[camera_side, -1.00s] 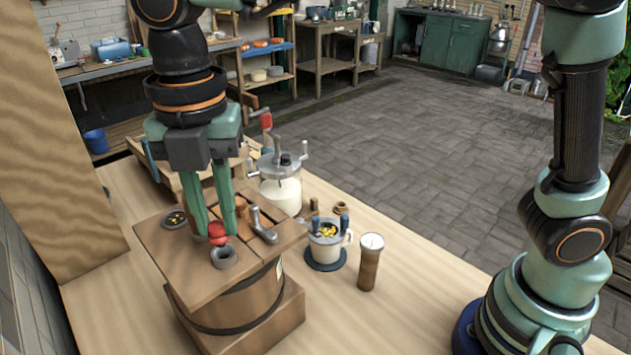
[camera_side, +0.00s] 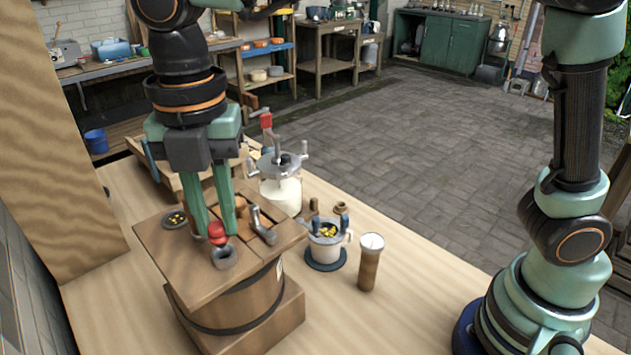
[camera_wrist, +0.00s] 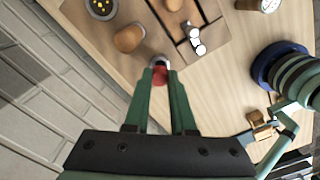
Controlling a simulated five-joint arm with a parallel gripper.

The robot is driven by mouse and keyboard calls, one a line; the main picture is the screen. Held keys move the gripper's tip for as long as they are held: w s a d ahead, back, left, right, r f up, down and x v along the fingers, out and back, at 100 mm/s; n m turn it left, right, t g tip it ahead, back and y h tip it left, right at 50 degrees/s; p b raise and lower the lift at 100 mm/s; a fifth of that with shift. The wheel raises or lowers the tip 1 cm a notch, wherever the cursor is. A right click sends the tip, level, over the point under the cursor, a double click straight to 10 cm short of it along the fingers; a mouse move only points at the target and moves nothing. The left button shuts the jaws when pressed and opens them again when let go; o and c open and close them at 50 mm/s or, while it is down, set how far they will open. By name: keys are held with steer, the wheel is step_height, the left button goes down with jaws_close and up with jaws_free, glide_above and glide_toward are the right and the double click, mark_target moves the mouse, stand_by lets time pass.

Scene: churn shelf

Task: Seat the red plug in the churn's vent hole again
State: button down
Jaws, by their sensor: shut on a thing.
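The churn is a wooden tub with a square plank lid (camera_side: 185,262) on the bench. A grey vent collar (camera_side: 224,257) with a dark hole stands near the lid's front edge. My gripper (camera_side: 215,232) points down over the lid, its green fingers shut on the red plug (camera_side: 217,231). In the side view the plug appears just behind and above the collar; I cannot tell whether it touches it. In the wrist view the red plug (camera_wrist: 159,76) sits between the fingertips, with the grey collar (camera_wrist: 159,60) partly hidden just beyond it.
On the lid are a dish with yellow bits (camera_side: 175,219), a brown knob (camera_wrist: 128,38) and a metal latch handle (camera_side: 263,230). Right of the churn stand a glass jar (camera_side: 282,192), a white mug (camera_side: 326,246) and a brown cylinder (camera_side: 369,266).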

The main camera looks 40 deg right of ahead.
steer(key=shift+f, duration=1.25)
steer(key=shift+r, duration=0.1)
stand_by(0.3)
steer(key=c, duration=0.7)
jaws_free()
steer(key=shift+c, duration=0.2)
steer(key=c, duration=0.3)
steer(key=shift+r, duration=3.6)
steer(key=shift+d, duration=0.1)
